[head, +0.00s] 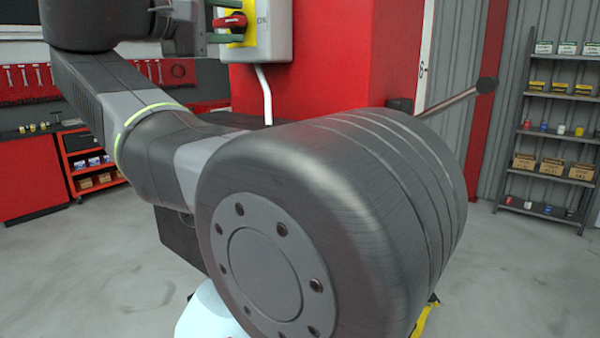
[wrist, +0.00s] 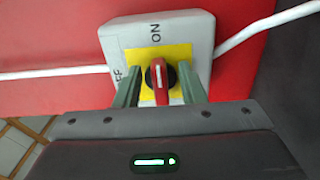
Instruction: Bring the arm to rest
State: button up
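My gripper (wrist: 160,82) is open, its two green fingers standing on either side of a red rotary knob (wrist: 160,77), with a gap to the knob on both sides. The knob sits on a yellow plate (wrist: 139,55) on a light grey switch box (wrist: 113,40). The knob's handle lies in line with the ON label, and OFF is to the left in the wrist view. In the head view my gripper (head: 226,21) is at the switch box (head: 272,40), top centre. My arm fills much of the head view's foreground.
The box is mounted on a red pillar (head: 335,70), with white conduit (head: 265,95) running from it. A tool wall (head: 90,85) and red cart (head: 88,160) stand left. A shelf (head: 555,130) with boxes stands right. Grey floor (head: 520,270) is clear.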

jog(key=v, duration=1.4)
jog(key=x, duration=1.4)
jog(key=shift+r+n+p, duration=0.25)
jog(key=shift+n+p, duration=0.25)
jog(key=n+p, duration=0.1)
jog(key=n, duration=0.1)
jog(key=n+p, duration=0.1)
jog(key=n, duration=0.2)
jog(key=shift+a+r+p, duration=0.1)
jog(key=shift+r+p, duration=0.1)
jog(key=shift+p, duration=0.15)
jog(key=shift+n, duration=0.3)
